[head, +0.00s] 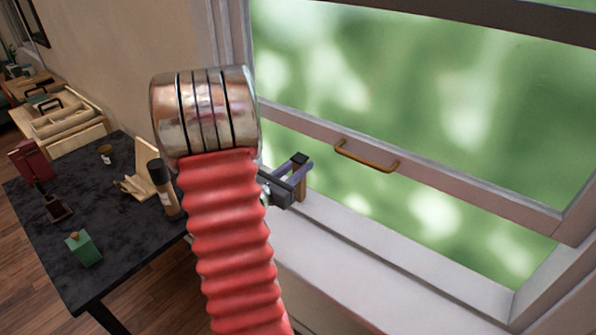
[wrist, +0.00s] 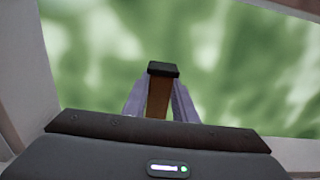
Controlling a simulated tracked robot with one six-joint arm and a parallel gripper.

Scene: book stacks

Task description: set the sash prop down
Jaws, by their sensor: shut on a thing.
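The sash prop (head: 300,188) is a short brown wooden post with a black cap. My gripper (head: 294,172) is shut on it near its top and holds it upright at the left part of the window. In the wrist view the prop (wrist: 158,98) stands between the two purple-grey fingers of my gripper (wrist: 160,92). Its lower end is hidden there. The white sill (head: 370,255) lies below it; I cannot tell whether the prop touches it. The window sash (head: 450,182) is raised, with a brass handle (head: 367,158) on its bottom rail.
The sill to the right of the prop is clear.

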